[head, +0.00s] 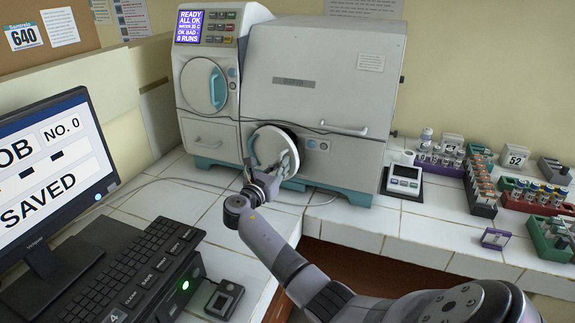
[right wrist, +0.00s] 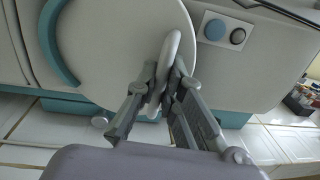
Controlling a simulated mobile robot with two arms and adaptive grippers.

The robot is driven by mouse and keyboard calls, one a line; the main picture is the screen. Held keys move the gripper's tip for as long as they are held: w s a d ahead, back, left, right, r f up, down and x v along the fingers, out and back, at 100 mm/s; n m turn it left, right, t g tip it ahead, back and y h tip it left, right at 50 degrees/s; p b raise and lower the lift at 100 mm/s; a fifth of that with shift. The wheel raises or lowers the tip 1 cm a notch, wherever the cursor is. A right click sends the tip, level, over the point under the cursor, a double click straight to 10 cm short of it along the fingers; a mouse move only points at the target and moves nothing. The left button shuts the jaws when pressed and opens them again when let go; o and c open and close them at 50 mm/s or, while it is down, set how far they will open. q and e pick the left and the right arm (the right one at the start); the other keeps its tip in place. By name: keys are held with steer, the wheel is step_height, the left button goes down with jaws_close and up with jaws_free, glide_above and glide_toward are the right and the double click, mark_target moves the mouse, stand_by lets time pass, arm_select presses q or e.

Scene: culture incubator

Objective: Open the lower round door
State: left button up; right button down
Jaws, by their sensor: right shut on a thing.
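The lower round door (head: 268,145) is a pale disc low on the front of the white incubator (head: 318,80). Its face (right wrist: 110,45) fills the upper left of the right wrist view. A pale, upright loop-shaped handle (right wrist: 172,48) stands out at the disc's right side. My right gripper (head: 268,172) is at the door in the head view. In the right wrist view its fingers (right wrist: 163,88) are shut on the handle, one on each side. The gripper partly hides the door's lower part. My left gripper is not in view.
An upper round door (head: 204,84) with a teal handle is at the upper left. A keyboard (head: 125,270) and monitor (head: 50,165) stand at left. A small scale (head: 403,180) and vial racks (head: 540,195) are at right. A thin cable runs across the tiled counter (head: 345,222).

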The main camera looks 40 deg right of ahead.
steer(key=w+a+m+g+h+b, duration=0.1)
steer(key=w+a+g+b, duration=0.3)
steer(key=a, duration=0.8)
steer(key=shift+w+a+m+b, duration=0.25)
steer(key=shift+w+m+b, duration=0.8)
steer(key=shift+b, duration=1.3)
steer(key=shift+w, duration=0.2)
steer(key=c, duration=2)
jaws_free()
steer(key=shift+o, duration=0.2)
steer(key=s+a, duration=0.1)
steer(key=a, duration=1.1)
steer(key=shift+s, duration=0.3)
